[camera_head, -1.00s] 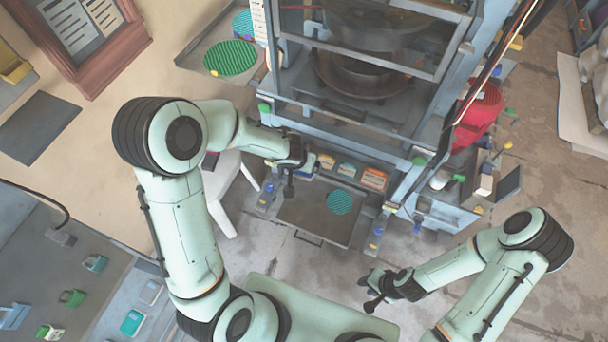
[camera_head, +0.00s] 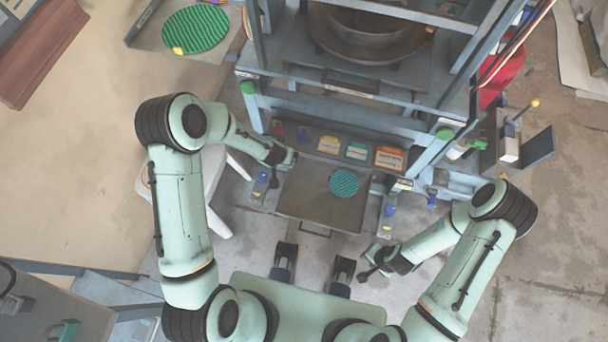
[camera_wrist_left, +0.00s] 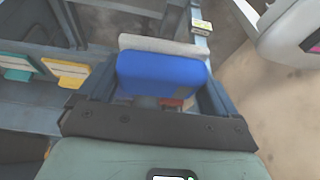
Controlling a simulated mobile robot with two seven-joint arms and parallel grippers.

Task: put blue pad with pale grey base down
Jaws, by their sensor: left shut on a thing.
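The blue pad (camera_wrist_left: 160,75) fills the middle of the left wrist view, with its pale grey base (camera_wrist_left: 165,44) on its far side. My left gripper (camera_wrist_left: 158,95) is shut on the pad, with one dark finger on each side. In the head view my left gripper (camera_head: 284,160) is over the left side of the press's front tray (camera_head: 310,200); I cannot make out the pad there. My right gripper (camera_head: 376,262) is in front of the tray's right side, apart from it, and too small to tell open or shut.
A teal ribbed disc (camera_head: 344,183) lies on the tray. Several coloured blocks, one orange (camera_head: 389,158), line the press behind it. Brackets with blue and yellow parts flank the tray. A white stool (camera_head: 205,210) stands left of it. The floor at right is mostly clear.

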